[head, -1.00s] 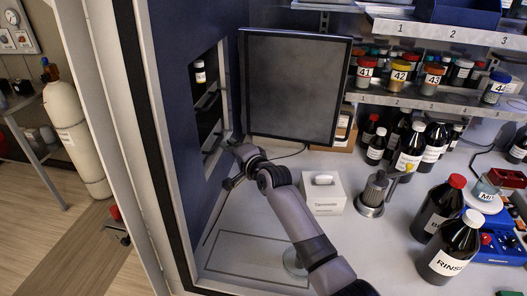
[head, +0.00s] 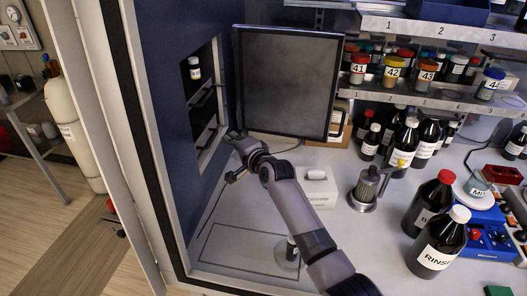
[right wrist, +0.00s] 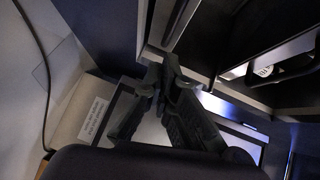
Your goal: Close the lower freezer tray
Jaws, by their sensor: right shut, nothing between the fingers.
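The freezer opening sits in the dark blue wall at the left in the head view. Inside it are dark trays with bar handles, one above the other. The lower freezer tray (head: 206,138) is deep in shadow, and I cannot tell how far out it stands. My right gripper (head: 231,136) is at the right side of the opening, near its lower part. It is shut and empty. In the right wrist view its dark fingers (right wrist: 160,78) meet near the middle, beside dark tray edges at the right. Contact with the tray is not clear. My left gripper is out of view.
A bottle with a white label (head: 194,70) stands in the upper part of the opening. A white box (head: 318,188) and a metal device (head: 364,190) stand on the bench. Bare bench lies below the gripper.

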